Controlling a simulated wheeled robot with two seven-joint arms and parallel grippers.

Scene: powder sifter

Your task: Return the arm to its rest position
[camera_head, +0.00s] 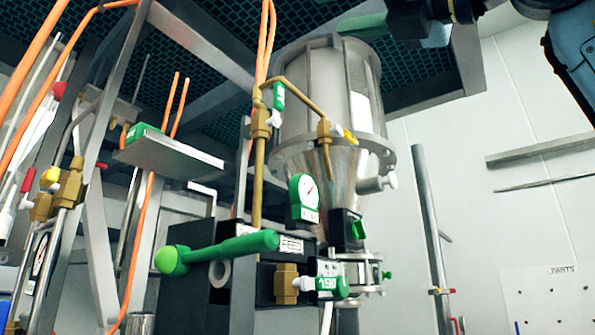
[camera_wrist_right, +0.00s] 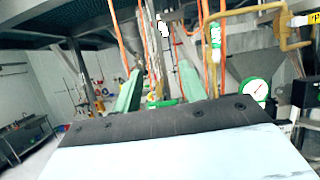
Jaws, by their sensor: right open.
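My right gripper (camera_head: 382,32) is high at the top of the head view, by the top of the steel hopper (camera_head: 315,95), with its green fingers spread. In the right wrist view my right gripper (camera_wrist_right: 160,70) shows its two fingers apart with nothing held between them. My left gripper is not in view. The sifter machine's green lever handle (camera_head: 225,250) lies near level at the lower left of the hopper, well below my right gripper.
A round gauge (camera_head: 304,197), brass pipes (camera_head: 258,180) and orange hoses (camera_head: 265,40) crowd the machine. A dark grated platform (camera_head: 225,65) hangs overhead. A steel post (camera_head: 432,240) stands at right. A sink bench (camera_wrist_right: 25,135) is at left in the wrist view.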

